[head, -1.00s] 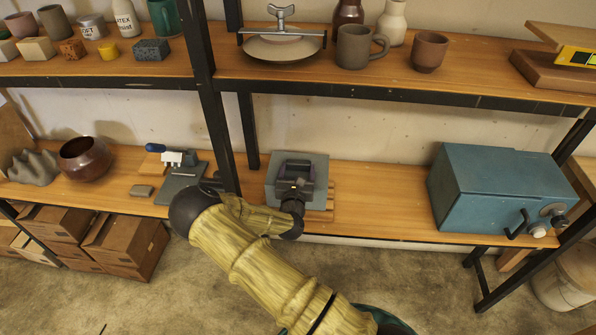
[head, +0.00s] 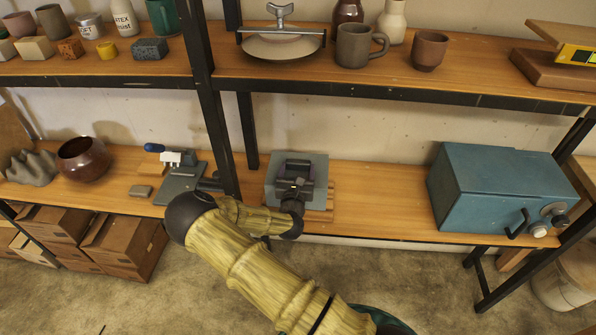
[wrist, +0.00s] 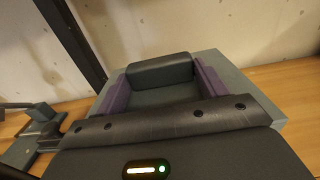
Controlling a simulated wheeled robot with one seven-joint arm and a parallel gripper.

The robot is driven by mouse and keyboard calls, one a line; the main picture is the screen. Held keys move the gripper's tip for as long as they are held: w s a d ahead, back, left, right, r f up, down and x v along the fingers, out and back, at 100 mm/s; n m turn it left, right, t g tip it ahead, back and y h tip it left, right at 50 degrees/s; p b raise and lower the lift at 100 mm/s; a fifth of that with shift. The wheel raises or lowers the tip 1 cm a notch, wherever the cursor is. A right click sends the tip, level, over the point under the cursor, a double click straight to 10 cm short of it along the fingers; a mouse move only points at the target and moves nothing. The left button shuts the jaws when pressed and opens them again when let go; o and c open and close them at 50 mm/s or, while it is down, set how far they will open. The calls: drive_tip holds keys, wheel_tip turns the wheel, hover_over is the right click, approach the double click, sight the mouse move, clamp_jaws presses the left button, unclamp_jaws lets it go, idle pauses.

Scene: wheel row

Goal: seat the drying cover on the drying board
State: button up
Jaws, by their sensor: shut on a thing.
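The drying cover (head: 319,167) is a grey box on the lower shelf, near the middle of the head view. It also shows in the wrist view (wrist: 240,88), where its grey top lies beneath my gripper. My gripper (head: 293,185) is over the cover's top, shut on the cover. The slatted wooden drying board (head: 321,215) shows below the cover, with slats sticking out at its front and right. Most of the board is hidden by the cover and my arm. I cannot tell whether the cover touches the board all round.
A black upright post (head: 214,125) stands left of the cover. A grey clamp-like tool (head: 181,180) with a blue handle is beyond it. A blue metal box (head: 495,190) stands to the right, with bare shelf between. The upper shelf (head: 450,92) is overhead, behind.

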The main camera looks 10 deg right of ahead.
drive_tip(key=shift+f+b, duration=0.75)
drive_tip(key=shift+f, duration=0.1)
idle(1.0)
drive_tip(key=shift+f, duration=0.25)
drive_tip(key=shift+a, duration=0.1)
drive_tip(key=shift+d+b, duration=0.2)
drive_tip(key=shift+b, duration=0.1)
idle(0.6)
drive_tip(key=shift+a+f+b, duration=0.1)
drive_tip(key=shift+f+b, duration=0.4)
drive_tip(key=shift+b, duration=0.1)
idle(1.0)
drive_tip(key=shift+s, duration=0.1)
drive_tip(key=o, duration=0.9)
drive_tip(key=shift+r, duration=0.1)
